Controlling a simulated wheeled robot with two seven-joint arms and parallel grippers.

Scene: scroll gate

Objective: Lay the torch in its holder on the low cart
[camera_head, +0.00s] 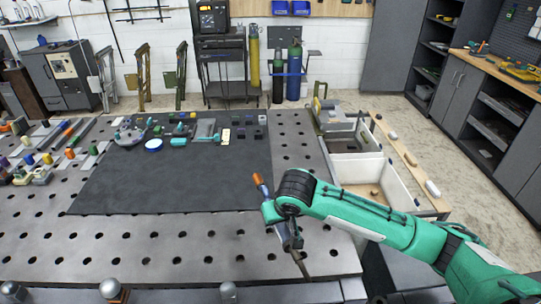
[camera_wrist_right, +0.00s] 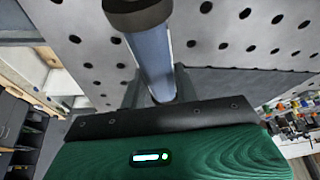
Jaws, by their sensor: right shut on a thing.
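The torch (camera_head: 284,228) has an orange tip and a slim grey-blue body. It is tilted above the near right part of the perforated metal table. My right gripper (camera_head: 283,221) is shut around its body; the green arm hides part of the grip. In the right wrist view the torch (camera_wrist_right: 151,62) shows as a blue-grey cylinder with a dark collar. The low cart (camera_head: 437,205) stands beyond the table's right edge, with white bins and a wooden side strip. I cannot clearly make out the torch's holder on it. My left gripper is out of view.
A dark mat (camera_head: 180,180) covers the table's middle, with small parts along its far edge. More loose parts lie at the left. A grey case (camera_head: 335,118) sits at the cart's far end. Round-headed posts line the table's near edge. Bare table lies around the torch.

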